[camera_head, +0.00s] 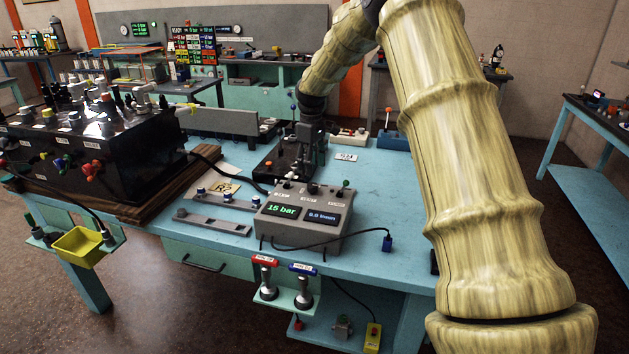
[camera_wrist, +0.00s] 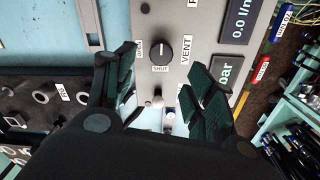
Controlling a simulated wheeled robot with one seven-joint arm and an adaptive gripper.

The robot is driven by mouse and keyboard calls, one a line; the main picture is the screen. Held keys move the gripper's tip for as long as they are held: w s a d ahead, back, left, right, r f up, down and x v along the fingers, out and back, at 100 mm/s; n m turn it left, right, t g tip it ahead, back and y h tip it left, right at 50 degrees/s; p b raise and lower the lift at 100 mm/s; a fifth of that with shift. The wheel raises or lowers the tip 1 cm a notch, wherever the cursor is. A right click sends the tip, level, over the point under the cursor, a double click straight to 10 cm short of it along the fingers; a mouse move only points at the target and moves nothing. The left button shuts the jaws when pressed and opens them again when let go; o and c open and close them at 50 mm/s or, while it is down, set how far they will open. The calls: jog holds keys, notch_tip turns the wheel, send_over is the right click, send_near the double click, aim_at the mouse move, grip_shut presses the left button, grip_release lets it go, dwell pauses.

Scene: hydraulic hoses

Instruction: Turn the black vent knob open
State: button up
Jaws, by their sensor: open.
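The black vent knob (camera_wrist: 161,50) is a round dial on the grey control box (camera_wrist: 205,15), with a VENT label beside it and a SHUT mark next to it. Its white line lies along the direction of the SHUT mark. In the head view the knob (camera_head: 313,188) is on the box top (camera_head: 330,215), behind the two displays. My gripper (camera_wrist: 162,68) is open, with nothing between its pads; its dark fingertips are on either side of the knob's near side, apart from it. In the head view my gripper (camera_head: 308,150) is just behind the box, partly hidden.
A small light-tipped lever (camera_wrist: 157,100) stands between my fingers, nearer the palm. A green-tipped toggle (camera_head: 346,184) stands at the box's right. The displays read 15 bar and 0.0.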

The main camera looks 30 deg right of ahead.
aim_at(311, 184)
jog(key=shift+f+p, duration=0.75)
jog(key=shift+f, duration=2.75)
jog(key=c, duration=1)
